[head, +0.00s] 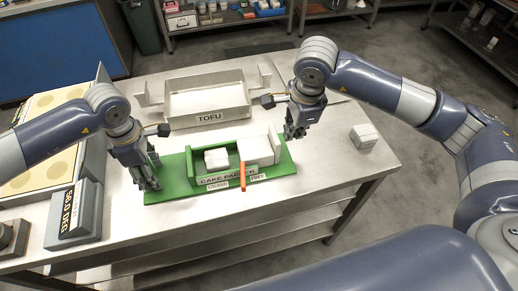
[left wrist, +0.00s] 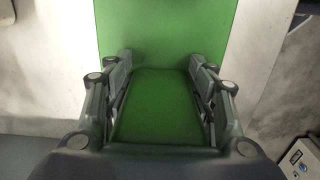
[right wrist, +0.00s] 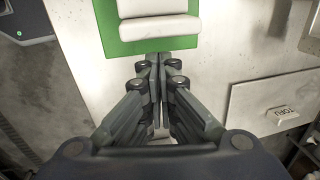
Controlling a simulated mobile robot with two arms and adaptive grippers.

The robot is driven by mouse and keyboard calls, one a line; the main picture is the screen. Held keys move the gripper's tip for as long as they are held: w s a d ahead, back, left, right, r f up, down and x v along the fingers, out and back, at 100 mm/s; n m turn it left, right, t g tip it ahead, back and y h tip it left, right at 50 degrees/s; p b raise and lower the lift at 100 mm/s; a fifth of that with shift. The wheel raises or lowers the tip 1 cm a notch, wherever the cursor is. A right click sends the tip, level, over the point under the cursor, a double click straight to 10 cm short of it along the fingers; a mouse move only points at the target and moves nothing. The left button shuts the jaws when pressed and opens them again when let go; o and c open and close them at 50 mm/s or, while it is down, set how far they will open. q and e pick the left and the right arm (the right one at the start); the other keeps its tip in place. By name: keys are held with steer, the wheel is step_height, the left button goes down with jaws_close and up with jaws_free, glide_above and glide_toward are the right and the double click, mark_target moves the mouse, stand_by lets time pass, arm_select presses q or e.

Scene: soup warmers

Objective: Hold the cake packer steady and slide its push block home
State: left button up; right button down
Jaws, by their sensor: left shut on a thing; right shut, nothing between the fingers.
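The cake packer (head: 172,168) is a green base lying on the steel table, with a CAKE PACKER label on its front. A white block (head: 216,158) sits in its middle. The larger white push block (head: 260,149) is at its right, with a gap between them. An orange lever (head: 242,175) stands at the front between the LOCKED and FREE labels. My left gripper (head: 148,183) is shut on the packer's green left end, also seen in the left wrist view (left wrist: 162,70). My right gripper (head: 294,133) is shut and empty by the packer's right end, fingertips together in the right wrist view (right wrist: 158,60).
A pale TOFU tray (head: 208,102) stands behind the packer. A small white block (head: 365,136) lies at the table's right. A dark grey labelled unit (head: 75,212) is at the left. The table (head: 335,160) is clear between the packer and the small block.

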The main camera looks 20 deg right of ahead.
mark_target(267, 144)
steer(key=shift+a, duration=0.2)
steer(key=shift+a, duration=0.35)
steer(key=shift+a, duration=0.1)
steer(key=shift+w+a, duration=0.15)
steer(key=shift+a, duration=3.2)
steer(key=shift+d, duration=0.6)
steer(key=shift+r, duration=2.5)
steer(key=shift+r, duration=0.1)
